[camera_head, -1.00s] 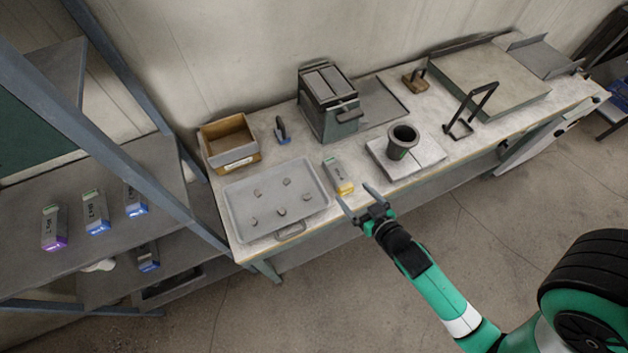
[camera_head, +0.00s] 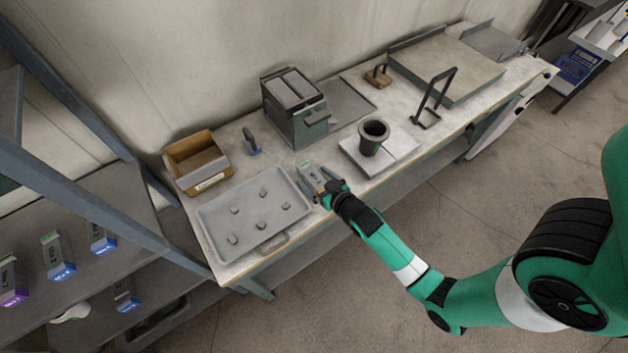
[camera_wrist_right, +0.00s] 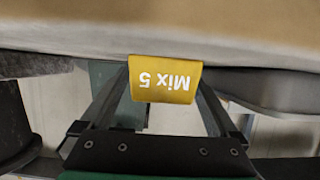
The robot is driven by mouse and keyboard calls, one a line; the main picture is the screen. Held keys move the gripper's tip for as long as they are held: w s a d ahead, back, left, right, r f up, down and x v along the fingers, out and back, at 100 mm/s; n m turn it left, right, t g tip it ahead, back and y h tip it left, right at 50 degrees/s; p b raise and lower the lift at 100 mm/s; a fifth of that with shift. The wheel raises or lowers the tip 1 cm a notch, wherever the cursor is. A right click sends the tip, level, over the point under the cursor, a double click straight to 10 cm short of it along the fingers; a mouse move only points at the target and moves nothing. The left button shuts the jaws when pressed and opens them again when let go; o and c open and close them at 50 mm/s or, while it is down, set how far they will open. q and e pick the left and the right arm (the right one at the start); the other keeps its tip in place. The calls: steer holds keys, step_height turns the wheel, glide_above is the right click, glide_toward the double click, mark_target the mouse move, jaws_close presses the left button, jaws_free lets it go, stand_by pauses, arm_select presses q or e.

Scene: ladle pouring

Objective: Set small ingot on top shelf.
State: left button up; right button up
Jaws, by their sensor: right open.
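The small ingot (camera_head: 309,172) is a grey bar lying on the workbench, right of the metal tray. Its yellow end, marked "Mix 5", faces me in the right wrist view (camera_wrist_right: 165,80). My right gripper (camera_head: 319,184) is open at the bench's front edge, with a finger on either side of the ingot's near end. In the right wrist view the yellow end shows between the open fingers (camera_wrist_right: 162,100). The shelf rack stands at the left; its shelf board (camera_head: 95,215) carries several labelled ingots with blue or purple ends. My left gripper is not in view.
A tray (camera_head: 265,240) with several small lumps lies left of the ingot. A dark crucible (camera_head: 373,137) on pale blocks stands to its right, and a box-shaped furnace (camera_head: 295,112) behind. A cardboard bin (camera_head: 195,160) stands near the rack's blue-grey post (camera_head: 90,205).

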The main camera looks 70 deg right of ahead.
steer(key=shift+w+d+f, duration=0.15)
steer(key=shift+w+f, duration=0.05)
steer(key=shift+w, duration=0.05)
jaws_close()
stand_by(0.3)
steer(key=shift+r, duration=0.15)
